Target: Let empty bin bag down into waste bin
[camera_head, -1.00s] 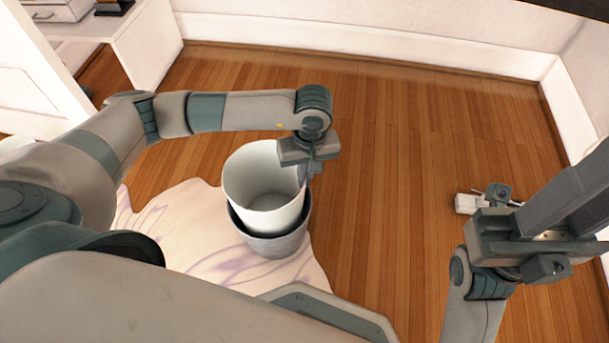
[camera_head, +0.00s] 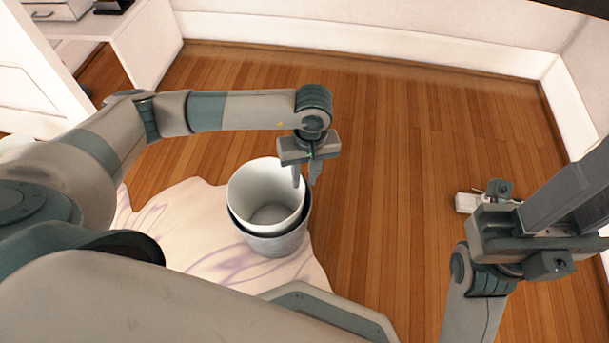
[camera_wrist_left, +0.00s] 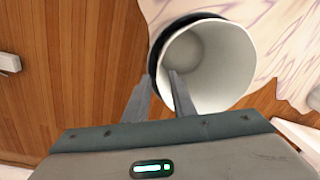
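The empty bin bag (camera_head: 265,182) looks like a white, open, cup-shaped liner. It sits inside the grey waste bin (camera_head: 278,245), its rim a little above the bin's dark rim. The left wrist view also shows the bag (camera_wrist_left: 222,60) inside the bin's dark edge (camera_wrist_left: 153,62). My left gripper (camera_head: 305,178) is open at the right side of the rims. In the left wrist view, one finger overlaps the bag's opening and the other is outside the bin.
The bin stands on a pale, purple-veined rug (camera_head: 190,225) on a wooden floor (camera_head: 400,150). A small white object (camera_head: 468,202) lies on the floor by my right arm. A white desk (camera_head: 150,45) is at the upper left. Open floor lies right of the bin.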

